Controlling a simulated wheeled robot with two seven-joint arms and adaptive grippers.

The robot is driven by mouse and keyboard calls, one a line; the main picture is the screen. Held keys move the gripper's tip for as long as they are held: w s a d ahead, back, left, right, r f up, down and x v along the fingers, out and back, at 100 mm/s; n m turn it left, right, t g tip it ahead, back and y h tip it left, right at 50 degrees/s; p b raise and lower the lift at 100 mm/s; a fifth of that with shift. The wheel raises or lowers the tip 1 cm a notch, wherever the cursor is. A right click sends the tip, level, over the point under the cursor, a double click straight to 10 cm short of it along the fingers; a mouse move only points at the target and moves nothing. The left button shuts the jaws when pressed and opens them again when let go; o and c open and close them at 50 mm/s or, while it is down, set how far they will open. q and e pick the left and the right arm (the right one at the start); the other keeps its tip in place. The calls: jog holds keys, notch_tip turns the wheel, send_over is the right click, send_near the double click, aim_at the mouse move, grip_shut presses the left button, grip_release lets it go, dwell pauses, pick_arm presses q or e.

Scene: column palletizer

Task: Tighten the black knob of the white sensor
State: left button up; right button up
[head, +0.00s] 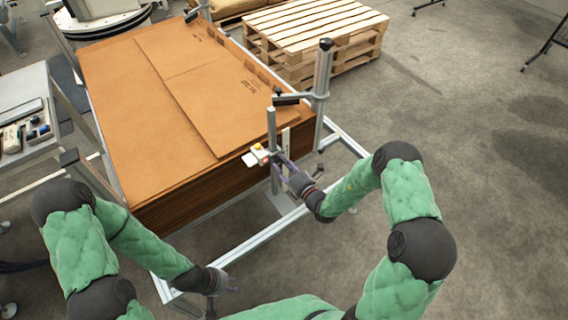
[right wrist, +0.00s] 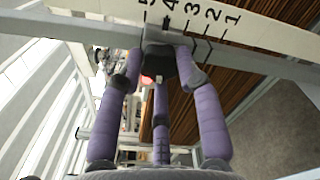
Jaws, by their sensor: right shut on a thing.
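The white sensor (head: 257,154) is mounted on an upright metal post beside the cardboard stack, with a small red spot on it. In the right wrist view the black knob (right wrist: 162,62) sits at a metal bar, in front of a numbered scale. My right gripper (head: 283,162) is at the post, next to the sensor. In the right wrist view its purple fingers (right wrist: 160,75) are shut around the knob, and they hide part of it. My left gripper (head: 224,284) is low at the near frame rail, away from the sensor; its fingers are too small to read.
A tall stack of brown cardboard sheets (head: 160,85) lies within a metal frame (head: 257,238). A bracket arm (head: 298,98) sticks out above the sensor. Wooden pallets (head: 315,32) stand behind. A grey side table (head: 22,92) is at left.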

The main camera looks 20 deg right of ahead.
jog(key=shift+w+d+r, duration=0.2)
jog(key=shift+d+r, duration=0.1)
jog(key=shift+d+r+m+p, duration=0.1)
jog(key=shift+d+m+p, duration=0.05)
jog(key=shift+m+p, duration=0.5)
jog(key=shift+w, duration=0.1)
jog(key=o, duration=1.2)
jog(key=shift+s+f, duration=0.2)
jog(key=v, duration=1.2)
